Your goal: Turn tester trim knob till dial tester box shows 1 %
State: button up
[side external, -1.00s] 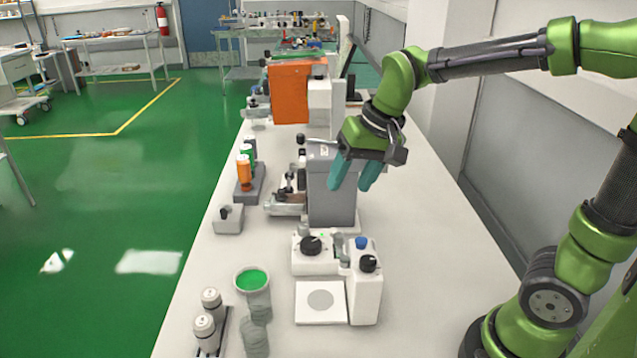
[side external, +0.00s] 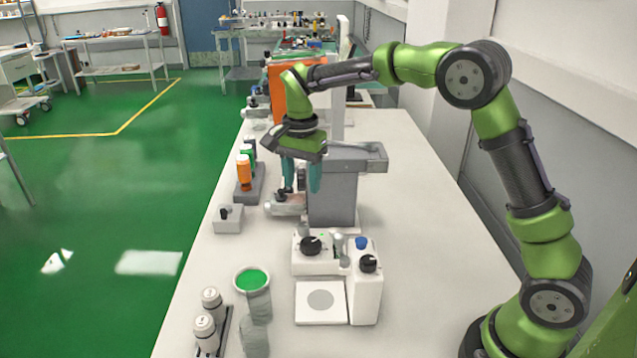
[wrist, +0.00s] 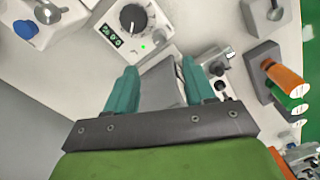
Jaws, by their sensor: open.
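A white unit (side external: 318,262) on the bench has a black dial knob (side external: 311,246). The wrist view shows this knob (wrist: 132,17) with a white pointer line, beside a small display (wrist: 110,35) with green digits too small to read surely. I cannot tell which knob is the tester trim. My gripper (side external: 301,191) is open and empty, pointing down beside the grey column, apart from both knobs.
The grey column (side external: 332,200) and a metal fixture with black knobs (side external: 287,206) stand close to my fingers. A green-filled cup (side external: 252,281) and white canisters (side external: 205,330) are nearer. The bench's right side is clear.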

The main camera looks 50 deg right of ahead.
aim_at(303, 225)
notch_tip(303, 225, down, 12)
jog(key=shift+r, duration=0.1)
jog(key=shift+c, duration=0.2)
grip_shut()
